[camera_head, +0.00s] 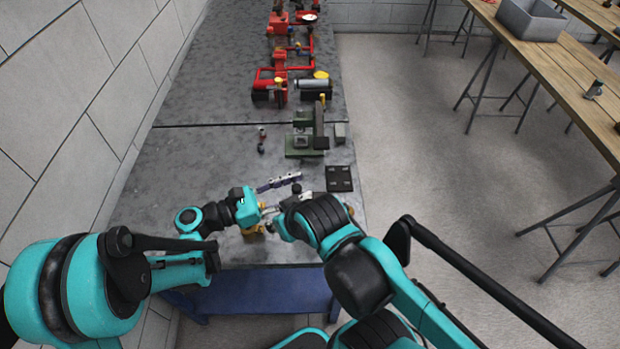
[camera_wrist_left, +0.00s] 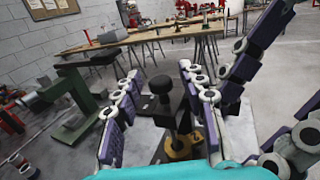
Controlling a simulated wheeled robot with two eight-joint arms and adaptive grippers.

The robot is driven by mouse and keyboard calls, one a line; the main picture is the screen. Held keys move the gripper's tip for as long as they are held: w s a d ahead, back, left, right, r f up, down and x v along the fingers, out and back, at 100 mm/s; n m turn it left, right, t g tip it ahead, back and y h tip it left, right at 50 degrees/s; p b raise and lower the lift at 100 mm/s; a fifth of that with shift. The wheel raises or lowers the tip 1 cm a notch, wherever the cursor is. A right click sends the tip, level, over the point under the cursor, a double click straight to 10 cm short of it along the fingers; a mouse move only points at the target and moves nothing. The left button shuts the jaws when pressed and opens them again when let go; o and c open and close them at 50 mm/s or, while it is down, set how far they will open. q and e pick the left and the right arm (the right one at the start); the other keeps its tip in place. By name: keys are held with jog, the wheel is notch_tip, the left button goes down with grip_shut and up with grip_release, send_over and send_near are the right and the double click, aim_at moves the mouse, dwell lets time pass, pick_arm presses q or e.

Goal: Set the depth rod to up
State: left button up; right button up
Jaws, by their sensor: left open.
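A dark upright rod (camera_wrist_left: 172,120) with a round black knob on top stands in the middle of the left wrist view, above a yellow base part (camera_wrist_left: 183,148). It looks like the depth rod. My left gripper (camera_wrist_left: 160,100) is open, its purple-padded fingers on either side of the rod and knob, apart from them as far as I can see. In the head view my left gripper (camera_head: 284,195) is over the near bench end, and the arms mostly hide the rod. My right gripper (camera_wrist_left: 262,85) is close by on the right; its jaw opening is unclear.
A green machine (camera_head: 304,142) stands on the grey bench (camera_head: 200,165) beyond the grippers, with a dark plate (camera_head: 339,178) nearer. Red pump parts (camera_head: 275,80) stand farther back. The bench left of the green machine is mostly clear. A wooden table (camera_head: 560,65) is at right.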

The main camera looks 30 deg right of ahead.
pick_arm(q)
jog(key=shift+d, duration=0.4)
jog(key=shift+a, duration=0.3)
jog(key=shift+c, duration=1)
grip_shut()
notch_tip(320, 180, up, 5)
jog(key=p, duration=0.3)
jog(key=shift+f, duration=0.1)
pick_arm(e)
notch_tip(320, 180, up, 3)
jog(key=shift+d+f, duration=0.1)
jog(key=shift+d, duration=0.05)
pick_arm(q)
jog(key=shift+o, duration=1)
grip_release()
